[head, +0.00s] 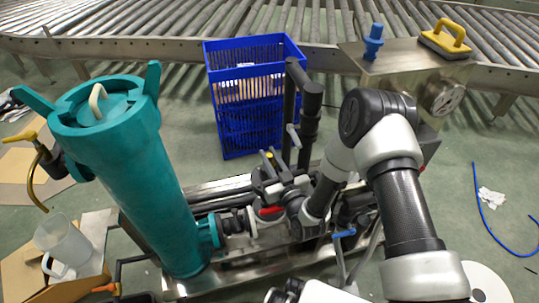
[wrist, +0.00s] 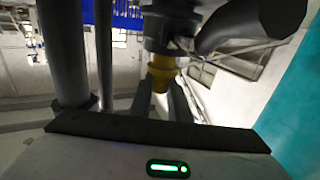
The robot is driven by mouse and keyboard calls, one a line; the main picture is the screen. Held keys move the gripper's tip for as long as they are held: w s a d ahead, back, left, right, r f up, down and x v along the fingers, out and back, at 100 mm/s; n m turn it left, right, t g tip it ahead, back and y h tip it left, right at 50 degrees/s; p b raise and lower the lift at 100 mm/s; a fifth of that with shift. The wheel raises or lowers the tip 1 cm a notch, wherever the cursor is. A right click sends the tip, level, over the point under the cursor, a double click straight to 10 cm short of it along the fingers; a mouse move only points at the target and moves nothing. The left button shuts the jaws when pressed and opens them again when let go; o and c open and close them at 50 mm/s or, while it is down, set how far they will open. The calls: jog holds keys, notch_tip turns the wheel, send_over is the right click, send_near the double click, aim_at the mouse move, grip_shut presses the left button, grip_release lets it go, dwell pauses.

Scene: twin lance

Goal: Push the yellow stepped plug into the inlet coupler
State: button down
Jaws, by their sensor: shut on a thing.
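The yellow stepped plug (wrist: 161,72) shows in the middle of the wrist view. My gripper (wrist: 162,98) is shut on it, with one dark finger on each side of its near end. The plug's far end meets a dark grey fitting (wrist: 168,30), which looks like the inlet coupler. I cannot tell how deep the plug sits in it. In the head view my gripper (head: 272,182) is among the dark pipework right of the teal filter housing. A small yellow spot shows there, but the plug and coupler cannot be made out clearly.
The tall teal housing (head: 140,170) stands on the left. Vertical black pipes (head: 305,110) rise close behind my gripper. A blue crate (head: 250,125) stands behind the pipework. A steel box (head: 400,68) bears a blue fitting (head: 374,42) and a yellow-handled block (head: 446,40).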

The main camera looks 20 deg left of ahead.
jog(key=shift+f, duration=0.85)
jog(key=c, duration=1.6)
grip_release()
jog(key=p+v, duration=0.2)
jog(key=v, duration=1.5)
jog(key=shift+s+d+p, duration=0.1)
jog(key=shift+s+p, duration=0.15)
jog(key=shift+p, duration=0.15)
